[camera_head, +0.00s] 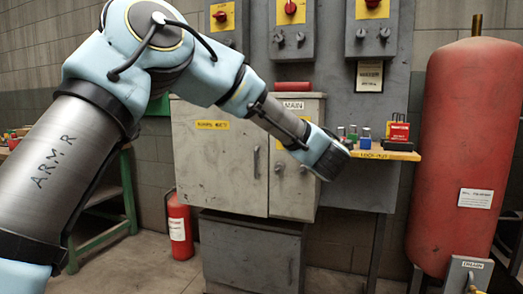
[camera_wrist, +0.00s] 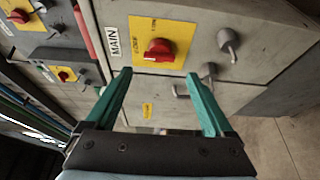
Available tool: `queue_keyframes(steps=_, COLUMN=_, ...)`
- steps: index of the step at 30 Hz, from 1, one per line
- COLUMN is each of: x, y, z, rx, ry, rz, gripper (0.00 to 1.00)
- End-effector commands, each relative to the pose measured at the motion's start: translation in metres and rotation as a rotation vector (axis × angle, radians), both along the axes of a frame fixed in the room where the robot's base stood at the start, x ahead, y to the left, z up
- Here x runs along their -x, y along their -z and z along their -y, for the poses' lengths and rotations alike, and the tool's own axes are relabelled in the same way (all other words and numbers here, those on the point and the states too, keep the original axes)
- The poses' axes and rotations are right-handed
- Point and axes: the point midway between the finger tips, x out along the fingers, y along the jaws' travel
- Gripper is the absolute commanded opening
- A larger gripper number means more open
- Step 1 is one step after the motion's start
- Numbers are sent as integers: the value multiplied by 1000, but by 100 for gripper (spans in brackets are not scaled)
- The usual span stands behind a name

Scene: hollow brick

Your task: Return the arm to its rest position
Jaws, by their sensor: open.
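My arm reaches from the lower left across the head view toward the grey cabinet (camera_head: 225,170). Its dark wrist end stands in front of the cabinet's right part, and the fingers cannot be made out there. In the wrist view my gripper (camera_wrist: 158,76) is open, its two teal fingers wide apart with nothing between them. Beyond the fingers is the cabinet face with a MAIN label (camera_wrist: 114,41) and a red rotary switch (camera_wrist: 159,50) on a yellow plate. The fingers appear apart from the switch. In the head view my arm hides this switch.
A shelf with a yellow edge (camera_head: 372,154) holds several padlocks close right of my wrist. A red tank (camera_head: 462,150) stands at the right. A fire extinguisher (camera_head: 179,228) stands on the floor left of the cabinet. A green-framed bench (camera_head: 129,190) is behind my arm.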

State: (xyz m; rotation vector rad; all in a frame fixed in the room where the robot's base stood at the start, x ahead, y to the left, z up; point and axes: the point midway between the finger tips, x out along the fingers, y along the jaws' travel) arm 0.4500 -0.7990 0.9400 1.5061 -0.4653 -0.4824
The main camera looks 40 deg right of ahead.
Motion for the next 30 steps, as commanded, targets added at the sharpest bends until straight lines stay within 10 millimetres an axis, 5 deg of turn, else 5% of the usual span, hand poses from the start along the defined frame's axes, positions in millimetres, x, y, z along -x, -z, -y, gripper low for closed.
queue_keyframes(steps=8, x=-6, y=0, z=-3, rx=-15, ry=6, rz=10, gripper=87)
queue_keyframes(steps=14, x=-70, y=18, z=-49, rx=-270, ry=101, rz=118, gripper=87)
queue_keyframes(steps=21, x=-147, y=88, z=-188, rx=-783, ry=251, rz=148, gripper=87)
queue_keyframes(steps=26, x=-162, y=132, z=-295, rx=-1050, ry=335, rz=63, gripper=87)
queue_keyframes(steps=30, x=-153, y=164, z=-392, rx=-1237, ry=414, rz=-55, gripper=87)
